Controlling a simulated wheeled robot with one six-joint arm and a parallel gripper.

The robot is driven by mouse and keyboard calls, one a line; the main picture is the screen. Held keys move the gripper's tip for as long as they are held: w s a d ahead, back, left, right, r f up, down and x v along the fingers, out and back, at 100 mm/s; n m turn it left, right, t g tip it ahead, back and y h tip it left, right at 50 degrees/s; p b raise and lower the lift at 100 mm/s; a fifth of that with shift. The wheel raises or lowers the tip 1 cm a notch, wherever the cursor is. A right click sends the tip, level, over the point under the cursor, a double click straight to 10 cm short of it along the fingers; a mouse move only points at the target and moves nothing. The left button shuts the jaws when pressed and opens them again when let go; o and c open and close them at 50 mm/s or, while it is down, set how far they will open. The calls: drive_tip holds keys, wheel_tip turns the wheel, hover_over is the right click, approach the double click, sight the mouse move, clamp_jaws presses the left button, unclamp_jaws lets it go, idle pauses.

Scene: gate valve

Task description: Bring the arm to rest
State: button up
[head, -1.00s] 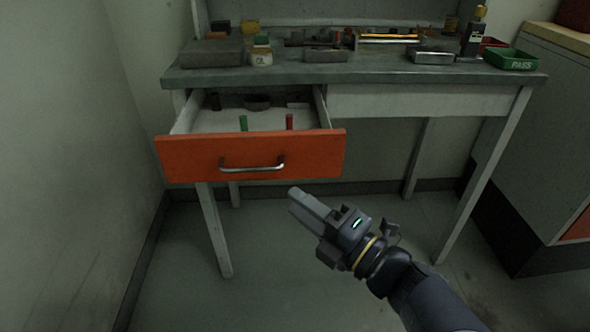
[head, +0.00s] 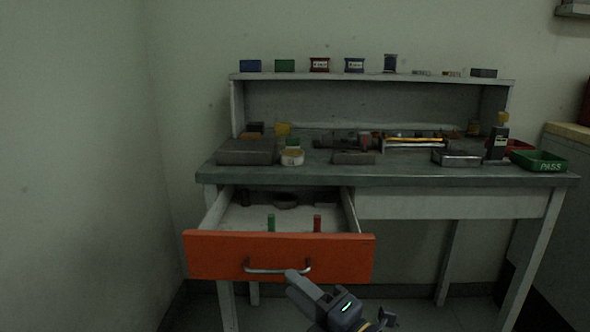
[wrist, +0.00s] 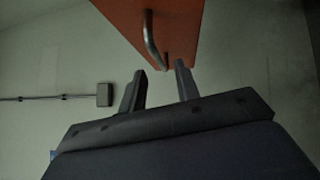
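My gripper (head: 293,281) shows low in the head view, pointing up and left. The orange-fronted drawer (head: 215,257) stands pulled out of the bench. Most of my arm is below the head view.
A green cylinder (head: 271,222) and a red cylinder (head: 317,223) stand in the drawer. The bench top (head: 400,177) holds tools, tins and a green PASS tray (head: 540,160). A wall is close on the left. A cabinet (head: 562,190) stands at the right.

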drive_tip(key=shift+b+x, duration=0.35)
drive_tip(key=shift+x, duration=1.8)
drive_tip(key=shift+s+d, duration=0.1)
drive_tip(key=shift+s, duration=0.05)
